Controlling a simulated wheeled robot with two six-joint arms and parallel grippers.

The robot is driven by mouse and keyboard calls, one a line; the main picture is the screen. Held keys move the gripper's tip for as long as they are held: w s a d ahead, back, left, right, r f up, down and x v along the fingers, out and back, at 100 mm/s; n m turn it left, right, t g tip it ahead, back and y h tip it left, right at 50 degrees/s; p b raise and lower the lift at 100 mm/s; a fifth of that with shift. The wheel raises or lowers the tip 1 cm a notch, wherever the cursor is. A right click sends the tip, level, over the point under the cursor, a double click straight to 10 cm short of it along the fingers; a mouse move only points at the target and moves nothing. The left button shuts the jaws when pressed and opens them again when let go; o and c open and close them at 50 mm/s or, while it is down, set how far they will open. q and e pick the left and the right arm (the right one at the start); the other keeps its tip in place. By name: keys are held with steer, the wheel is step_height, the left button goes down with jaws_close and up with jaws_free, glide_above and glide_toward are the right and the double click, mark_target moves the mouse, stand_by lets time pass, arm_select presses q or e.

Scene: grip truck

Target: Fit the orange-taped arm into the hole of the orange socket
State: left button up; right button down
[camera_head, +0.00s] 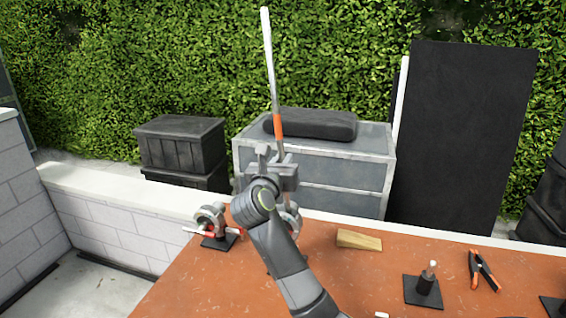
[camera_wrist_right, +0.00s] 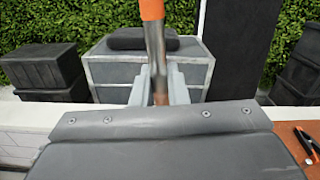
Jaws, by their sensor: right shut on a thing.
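The orange-taped arm (camera_head: 273,85) is a long pale rod with an orange band near its lower end. It stands nearly upright, leaning slightly left, high above the far edge of the table. My right gripper (camera_head: 275,160) is shut on it below the orange band. The right wrist view shows the rod (camera_wrist_right: 155,45) between the two grey fingers (camera_wrist_right: 160,88), with the orange tape at the top. A grip head with red marks (camera_head: 212,222) stands on a black base at the table's left. Another grey head (camera_head: 291,216) is partly hidden behind my right arm. I cannot tell which is the orange socket.
The brown table (camera_head: 200,285) holds a wooden wedge (camera_head: 359,240), a black base with an upright pin (camera_head: 425,288) and an orange-handled clamp (camera_head: 483,271). Beyond the low white wall stand a grey cabinet (camera_head: 345,170), dark crates (camera_head: 180,145) and a black panel (camera_head: 470,130).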

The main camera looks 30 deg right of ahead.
mark_target(280, 149)
steer(key=shift+w+a+r+p, duration=0.1)
steer(key=shift+w+r+p, duration=0.05)
steer(key=shift+r+p, duration=1.55)
steer(key=shift+r, duration=0.2)
steer(key=shift+f, duration=0.1)
